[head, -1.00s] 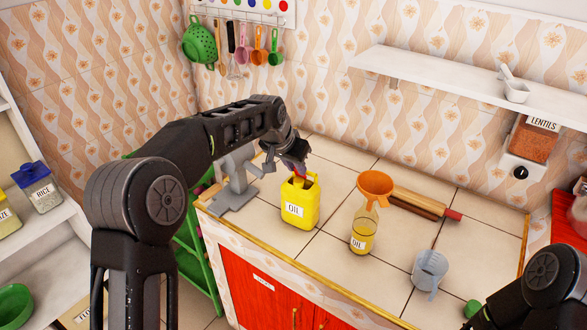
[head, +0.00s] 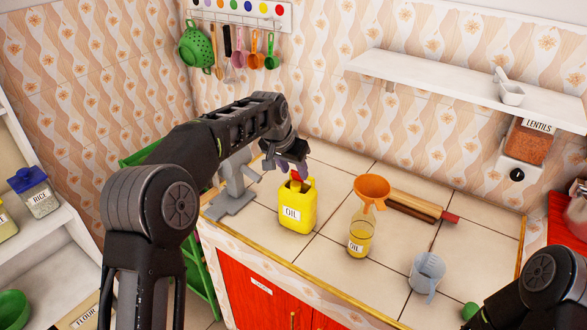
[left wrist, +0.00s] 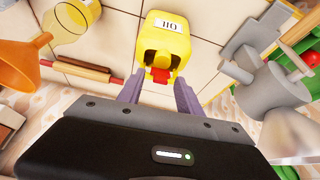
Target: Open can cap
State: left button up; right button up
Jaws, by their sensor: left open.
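The yellow oil can (head: 296,212) stands upright on the tiled counter, its white label facing me in the head view. It also shows at the top middle of the left wrist view (left wrist: 166,45), with its red cap (left wrist: 160,75) on the near side. My left gripper (head: 287,170) is just above the can's top, behind its handle. In the left wrist view my open fingers (left wrist: 157,90) are on either side of the red cap, with gaps between; I cannot tell whether either touches. In the head view the cap is mostly hidden. My right gripper is out of view.
A glass oil bottle (head: 360,237) with an orange funnel (head: 372,188) in its mouth stands right of the can. A rolling pin (head: 413,205) lies behind it. A grey metal device (head: 234,187) stands left of the can. A measuring cup (head: 428,270) is at the right front.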

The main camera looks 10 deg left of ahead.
pick_arm(q)
jog(key=shift+r, duration=0.1)
jog(key=shift+s+r, duration=0.15)
jog(key=shift+r, duration=0.1)
jog(key=b+v, duration=0.2)
jog(key=v, duration=0.5)
jog(key=shift+a, duration=0.1)
jog(key=shift+s, duration=0.1)
